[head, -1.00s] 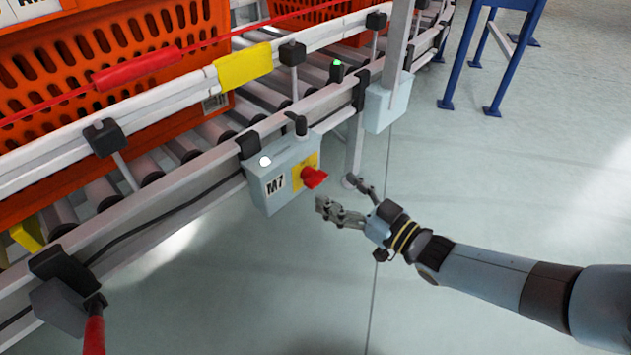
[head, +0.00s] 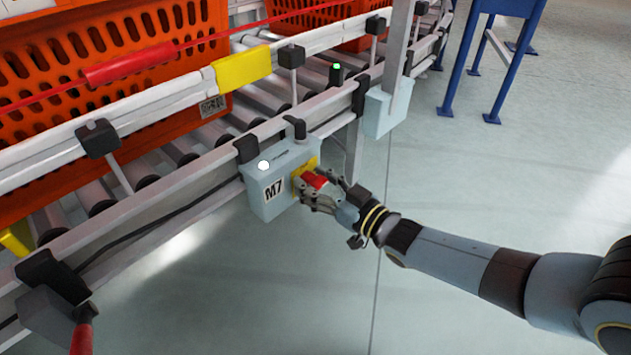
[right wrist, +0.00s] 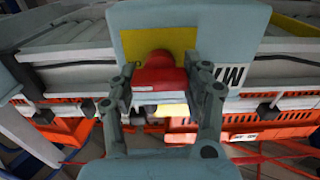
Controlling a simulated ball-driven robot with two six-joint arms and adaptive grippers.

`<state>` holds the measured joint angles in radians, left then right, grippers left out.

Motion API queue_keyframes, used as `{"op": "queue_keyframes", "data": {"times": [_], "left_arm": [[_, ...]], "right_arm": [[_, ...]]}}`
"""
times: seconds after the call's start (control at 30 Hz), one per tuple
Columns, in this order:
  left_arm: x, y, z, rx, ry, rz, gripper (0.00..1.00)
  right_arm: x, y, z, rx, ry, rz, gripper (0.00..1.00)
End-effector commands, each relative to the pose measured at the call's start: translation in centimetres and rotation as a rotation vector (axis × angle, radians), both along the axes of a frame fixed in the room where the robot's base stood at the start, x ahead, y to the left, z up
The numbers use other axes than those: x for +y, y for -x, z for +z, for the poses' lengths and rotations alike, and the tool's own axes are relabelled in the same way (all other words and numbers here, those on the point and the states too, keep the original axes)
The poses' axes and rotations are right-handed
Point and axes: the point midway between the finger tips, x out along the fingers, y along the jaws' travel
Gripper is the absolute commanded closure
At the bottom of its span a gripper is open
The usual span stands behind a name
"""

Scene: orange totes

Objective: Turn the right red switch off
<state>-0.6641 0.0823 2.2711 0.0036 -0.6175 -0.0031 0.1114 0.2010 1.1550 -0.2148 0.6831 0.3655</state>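The right red switch (head: 314,179) is a red knob on a yellow plate (head: 299,187), on the end of a light grey box marked M7 (head: 262,190). My right gripper (head: 318,188) is at the knob, with one finger on each side of it. In the right wrist view the red knob (right wrist: 160,76) fills the gap between the two fingers (right wrist: 160,88), which appear to touch its sides. The fingers partly cover the knob, and its exact angle is hard to tell. My left gripper is not in view.
The box hangs on the rail of a roller conveyor (head: 190,160) carrying orange totes (head: 110,75). A second grey box (head: 387,108) hangs beyond it. Another red handle (head: 83,335) shows at the lower left. A blue stand (head: 460,60) is behind. The floor at right is clear.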

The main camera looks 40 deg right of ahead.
Motion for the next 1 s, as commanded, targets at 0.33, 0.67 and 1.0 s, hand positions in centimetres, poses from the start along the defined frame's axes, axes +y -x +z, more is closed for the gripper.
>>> {"op": "queue_keyframes", "data": {"times": [0.33, 0.67, 1.0], "left_arm": [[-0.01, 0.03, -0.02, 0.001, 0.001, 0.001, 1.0], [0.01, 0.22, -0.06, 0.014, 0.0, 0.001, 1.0], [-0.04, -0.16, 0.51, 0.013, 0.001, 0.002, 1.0]], "right_arm": [[0.01, 0.04, -0.04, 0.0, 0.004, 0.0, 0.84], [0.07, 0.05, -0.03, -0.021, 0.115, 0.0, 0.84], [0.22, 0.1, -0.11, -0.074, 0.405, 0.0, 0.84]]}}
